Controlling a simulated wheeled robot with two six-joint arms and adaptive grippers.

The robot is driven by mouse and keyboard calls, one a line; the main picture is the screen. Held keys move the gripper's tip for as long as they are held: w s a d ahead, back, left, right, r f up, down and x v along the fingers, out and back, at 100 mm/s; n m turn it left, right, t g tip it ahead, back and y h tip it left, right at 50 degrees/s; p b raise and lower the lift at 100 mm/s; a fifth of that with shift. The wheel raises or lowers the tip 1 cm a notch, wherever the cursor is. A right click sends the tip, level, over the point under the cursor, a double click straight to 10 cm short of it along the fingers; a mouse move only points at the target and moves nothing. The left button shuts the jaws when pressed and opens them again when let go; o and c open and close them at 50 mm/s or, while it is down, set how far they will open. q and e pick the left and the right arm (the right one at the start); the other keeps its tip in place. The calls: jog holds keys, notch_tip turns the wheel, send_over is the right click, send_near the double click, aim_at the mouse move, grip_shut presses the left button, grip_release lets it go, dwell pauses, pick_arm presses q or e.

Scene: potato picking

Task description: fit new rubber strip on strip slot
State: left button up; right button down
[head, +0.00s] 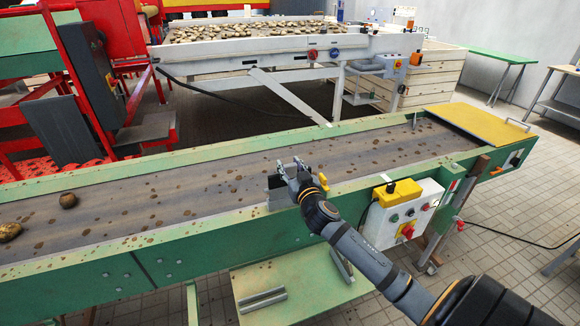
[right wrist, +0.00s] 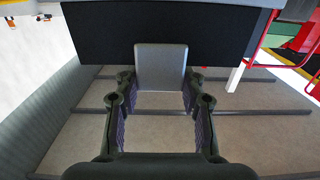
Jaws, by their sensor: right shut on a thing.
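My right gripper (head: 291,170) reaches over the near green side rail of the conveyor, above the belt. In the head view a grey upright piece (head: 279,193) shows just below the fingers at the inner side of the rail, partly hidden by the gripper. I cannot tell whether it sits in a slot. My left gripper is not in view.
Grey bars (head: 262,299) lie on a green shelf (head: 310,282) below the conveyor. Potatoes (head: 68,200) lie on the belt (head: 180,195) at the left. A control box (head: 404,212) with a yellow-topped switch is mounted on the rail to the right of my gripper.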

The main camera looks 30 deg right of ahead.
aim_at(291, 177)
jog(key=shift+f+b, duration=1.65)
jog(key=shift+f, duration=0.15)
jog(key=c, duration=0.7)
grip_release()
jog(key=v, duration=1.2)
jog(key=shift+a, duration=0.1)
